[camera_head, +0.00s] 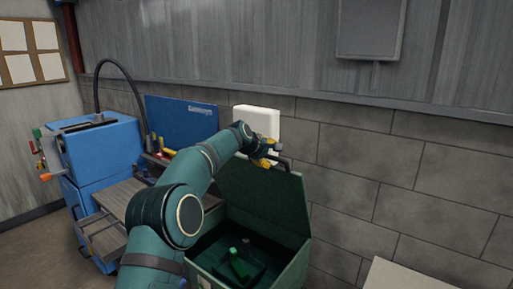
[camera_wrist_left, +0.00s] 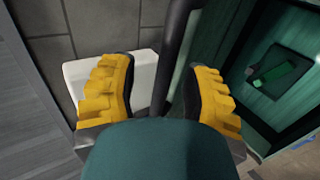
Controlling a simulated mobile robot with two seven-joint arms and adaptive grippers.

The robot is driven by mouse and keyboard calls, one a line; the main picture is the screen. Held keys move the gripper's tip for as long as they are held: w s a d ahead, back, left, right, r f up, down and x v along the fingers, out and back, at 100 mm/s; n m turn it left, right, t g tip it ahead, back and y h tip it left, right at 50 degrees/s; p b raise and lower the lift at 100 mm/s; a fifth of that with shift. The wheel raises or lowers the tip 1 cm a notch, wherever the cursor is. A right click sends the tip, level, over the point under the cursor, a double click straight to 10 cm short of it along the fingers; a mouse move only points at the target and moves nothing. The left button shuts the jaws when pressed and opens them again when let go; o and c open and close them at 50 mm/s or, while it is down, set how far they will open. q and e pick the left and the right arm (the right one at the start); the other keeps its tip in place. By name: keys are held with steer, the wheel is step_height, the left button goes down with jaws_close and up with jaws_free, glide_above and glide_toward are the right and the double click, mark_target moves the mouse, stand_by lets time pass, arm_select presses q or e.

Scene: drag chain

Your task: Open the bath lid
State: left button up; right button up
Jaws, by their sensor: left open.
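The green bath (camera_head: 297,268) stands by the wall, with its inside showing. Its green lid (camera_head: 268,205) is raised, standing steeply at the back of the bath. A dark handle (camera_head: 285,161) is at the lid's top edge. My left gripper (camera_head: 268,153), with yellow fingers, is open at the lid's top, by the handle. In the left wrist view, the dark bar of the handle (camera_wrist_left: 177,50) runs between the open fingers (camera_wrist_left: 160,68), with space visible on the left side. Contact cannot be told. My right gripper is not in view.
A white box (camera_head: 257,120) is on the block wall behind the lid. A blue machine (camera_head: 103,150) with a black hose and a blue panel (camera_head: 182,118) stand left. Dark and green items (camera_head: 238,262) lie inside the bath. A pale surface (camera_head: 405,275) is at lower right.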

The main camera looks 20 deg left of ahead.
arm_select(q)
steer(key=v, duration=0.9)
steer(key=shift+r, duration=0.25)
steer(key=shift+s, duration=0.15)
